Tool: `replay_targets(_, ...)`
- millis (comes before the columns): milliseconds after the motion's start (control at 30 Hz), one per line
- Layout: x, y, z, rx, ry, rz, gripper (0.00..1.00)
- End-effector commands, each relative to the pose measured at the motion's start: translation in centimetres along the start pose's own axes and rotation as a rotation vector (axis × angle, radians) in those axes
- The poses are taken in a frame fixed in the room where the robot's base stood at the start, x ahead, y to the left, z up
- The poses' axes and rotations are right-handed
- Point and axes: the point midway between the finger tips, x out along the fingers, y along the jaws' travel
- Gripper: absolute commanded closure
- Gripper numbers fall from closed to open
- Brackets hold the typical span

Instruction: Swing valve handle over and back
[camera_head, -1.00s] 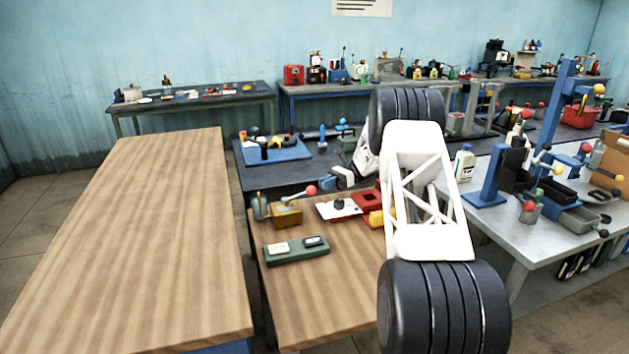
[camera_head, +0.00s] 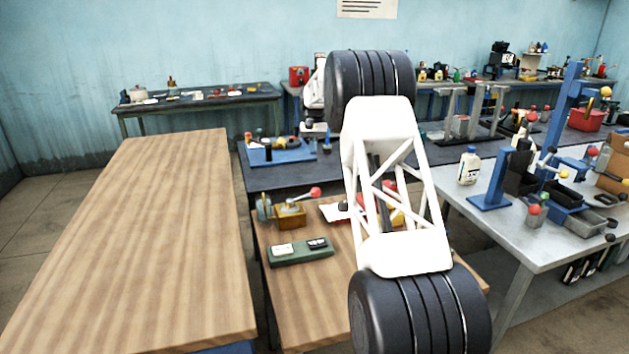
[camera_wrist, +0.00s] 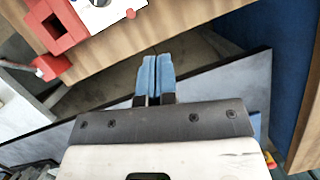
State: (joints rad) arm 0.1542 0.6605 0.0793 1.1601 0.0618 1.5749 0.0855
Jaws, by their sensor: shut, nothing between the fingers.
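The valve, a brass-coloured block (camera_head: 289,215) with a lever handle ending in a red ball (camera_head: 315,193), sits on the near wooden table in the head view. The handle slants up to the right. My gripper (camera_wrist: 155,60) shows in the wrist view with its two blue fingers together and nothing between them. It points over a gap beside the wooden table edge, apart from everything. In the head view my gripper is mostly hidden behind my own arm. The valve is not clearly seen in the wrist view.
A green block with two labels (camera_head: 287,259) lies in front of the valve. A red square frame (camera_wrist: 50,28) and a white plate (camera_wrist: 98,12) lie on the table at the wrist view's upper left. A larger bare wooden table (camera_head: 140,240) stands left; a metal bench (camera_head: 530,236) stands right.

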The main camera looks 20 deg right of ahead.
Motion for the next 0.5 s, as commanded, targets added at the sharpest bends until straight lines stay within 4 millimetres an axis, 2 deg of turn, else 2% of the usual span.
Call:
replay_targets(133,-1.05,-0.24,-0.11,-0.044,0.034,0.044,1.0)
replay_targets(500,-1.13,-0.2,-0.12,-0.048,0.037,0.048,1.0)
